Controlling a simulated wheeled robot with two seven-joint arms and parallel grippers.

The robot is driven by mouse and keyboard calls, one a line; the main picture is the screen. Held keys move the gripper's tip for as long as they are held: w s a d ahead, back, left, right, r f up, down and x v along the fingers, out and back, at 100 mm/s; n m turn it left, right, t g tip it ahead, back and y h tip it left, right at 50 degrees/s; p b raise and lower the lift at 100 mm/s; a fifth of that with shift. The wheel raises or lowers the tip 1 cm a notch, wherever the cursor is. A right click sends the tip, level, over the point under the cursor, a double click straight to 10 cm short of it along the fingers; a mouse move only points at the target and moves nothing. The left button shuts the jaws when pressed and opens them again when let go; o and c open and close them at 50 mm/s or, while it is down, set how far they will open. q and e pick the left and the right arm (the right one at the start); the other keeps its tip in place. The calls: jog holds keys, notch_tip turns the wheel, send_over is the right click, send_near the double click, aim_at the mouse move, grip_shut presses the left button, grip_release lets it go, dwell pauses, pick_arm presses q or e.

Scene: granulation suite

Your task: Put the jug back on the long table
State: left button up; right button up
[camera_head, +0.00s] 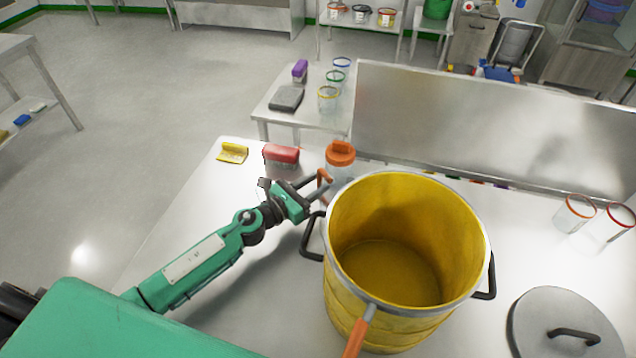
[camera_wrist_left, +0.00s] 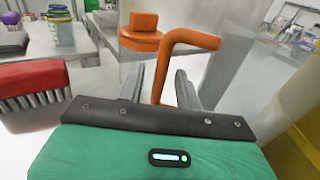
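The jug (camera_head: 340,174) is clear with an orange lid and an orange handle. It stands upright on the white table, behind the large yellow pot, which hides part of it. My left gripper (camera_head: 321,186) is at the jug's handle, left of the pot. In the left wrist view, the orange handle (camera_wrist_left: 163,68) passes between the two fingers, with a gap visible on each side, so the gripper looks open around it. The jug's lid (camera_wrist_left: 141,33) shows just beyond the fingers. My right gripper is not in view.
The yellow pot (camera_head: 455,230) with black side handles stands close to my left gripper; an orange-handled tool (camera_head: 359,335) rests at its rim. A round lid (camera_head: 545,335) lies at right.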

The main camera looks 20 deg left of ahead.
pick_arm(q)
jog(key=b+v, duration=0.3)
jog(key=v, duration=0.6)
jog(key=shift+d+f, duration=0.1)
jog(key=shift+v, duration=0.9)
